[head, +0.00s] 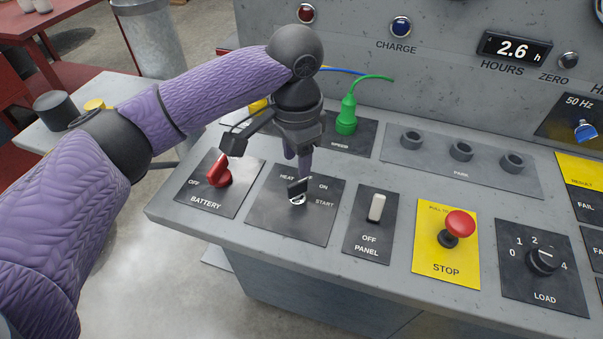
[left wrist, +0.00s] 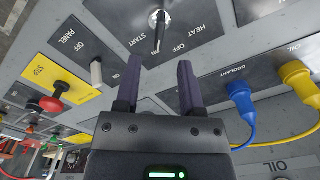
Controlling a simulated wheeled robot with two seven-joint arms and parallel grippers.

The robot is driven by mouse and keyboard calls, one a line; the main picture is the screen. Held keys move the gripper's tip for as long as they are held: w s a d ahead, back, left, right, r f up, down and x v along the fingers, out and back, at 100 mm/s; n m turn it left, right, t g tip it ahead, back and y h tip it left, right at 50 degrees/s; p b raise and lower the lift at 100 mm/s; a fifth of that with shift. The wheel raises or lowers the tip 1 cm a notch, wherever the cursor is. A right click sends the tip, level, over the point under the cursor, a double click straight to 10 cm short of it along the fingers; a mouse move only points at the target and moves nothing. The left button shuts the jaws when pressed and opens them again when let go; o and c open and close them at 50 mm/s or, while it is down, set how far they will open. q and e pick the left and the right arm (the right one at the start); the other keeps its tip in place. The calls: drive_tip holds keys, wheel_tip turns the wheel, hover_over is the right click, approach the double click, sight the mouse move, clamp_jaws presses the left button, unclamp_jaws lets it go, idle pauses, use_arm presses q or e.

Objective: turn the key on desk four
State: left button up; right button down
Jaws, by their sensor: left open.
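The key (head: 297,187) has a black head and stands in a silver lock on a dark plate (head: 262,215) marked HEAT, OFF, ON and START. In the left wrist view the key (left wrist: 159,32) lies beyond my fingertips, in line with the gap between them. My left gripper (head: 299,166) points down just above the key in the head view. Its two purple fingers are apart and empty in the left wrist view (left wrist: 160,66). The gripper looks clear of the key. No desk number is readable. My right gripper is in neither view.
Close around the key plate are a red BATTERY switch (head: 218,171), a white PANEL rocker (head: 376,207), a red STOP button (head: 460,223) and a green plug (head: 347,116). A LOAD knob (head: 543,260) sits farther right. The desk's front edge runs below the plates.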

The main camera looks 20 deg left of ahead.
sight(297, 183)
use_arm(q)
wheel_tip(297, 183, down, 6)
drive_tip(key=shift+f+b, duration=0.15)
drive_tip(key=shift+b, duration=0.8)
drive_tip(key=shift+f, duration=0.3)
drive_tip(key=c, duration=0.6)
clamp_jaws()
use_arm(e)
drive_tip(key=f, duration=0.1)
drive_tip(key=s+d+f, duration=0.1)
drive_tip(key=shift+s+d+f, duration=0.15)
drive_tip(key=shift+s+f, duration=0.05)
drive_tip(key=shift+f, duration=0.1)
